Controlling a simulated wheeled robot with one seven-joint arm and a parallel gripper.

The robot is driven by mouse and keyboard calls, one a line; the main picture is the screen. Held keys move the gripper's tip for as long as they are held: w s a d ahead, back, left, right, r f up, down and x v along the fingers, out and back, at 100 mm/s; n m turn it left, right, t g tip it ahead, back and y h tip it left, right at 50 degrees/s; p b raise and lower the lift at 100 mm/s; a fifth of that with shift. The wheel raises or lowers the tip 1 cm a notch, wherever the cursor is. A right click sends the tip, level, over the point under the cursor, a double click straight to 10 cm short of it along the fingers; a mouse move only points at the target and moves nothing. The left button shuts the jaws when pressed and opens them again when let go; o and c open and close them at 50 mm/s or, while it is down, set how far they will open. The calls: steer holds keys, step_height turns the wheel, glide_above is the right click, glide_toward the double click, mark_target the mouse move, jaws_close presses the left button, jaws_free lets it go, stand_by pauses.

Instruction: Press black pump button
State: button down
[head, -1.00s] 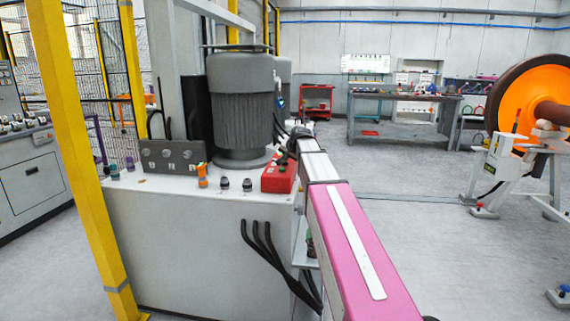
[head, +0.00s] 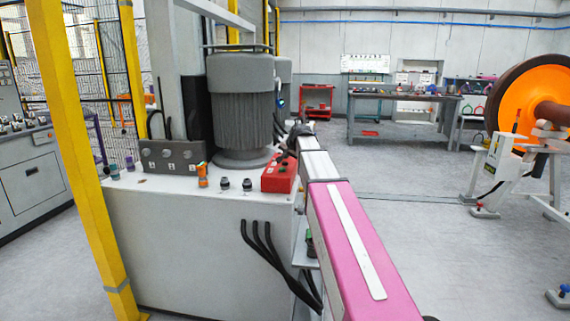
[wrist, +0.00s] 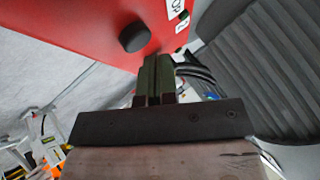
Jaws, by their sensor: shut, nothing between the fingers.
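The red control box (head: 278,174) stands on top of the pale pump cabinet (head: 200,240), beside the large grey motor (head: 242,105). In the wrist view the red box (wrist: 75,30) fills the upper left, and a round black button (wrist: 134,37) sticks out of its face. My gripper (wrist: 158,60) has its green fingers together with nothing between them. The fingertips appear just below and right of the black button; I cannot tell whether they touch it. In the head view my arm hides part of the gripper, near the red box.
The grey motor's ribbed side (wrist: 265,65) is close at the right of the wrist view. Dark cables lie behind the fingers. Small black knobs (head: 235,184) and an orange fitting (head: 202,175) stand on the cabinet top. A yellow post (head: 85,160) rises at left. Open floor lies to the right.

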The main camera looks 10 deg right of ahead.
mark_target(286, 162)
steer(key=shift+r, duration=0.2)
steer(key=shift+r, duration=2.5)
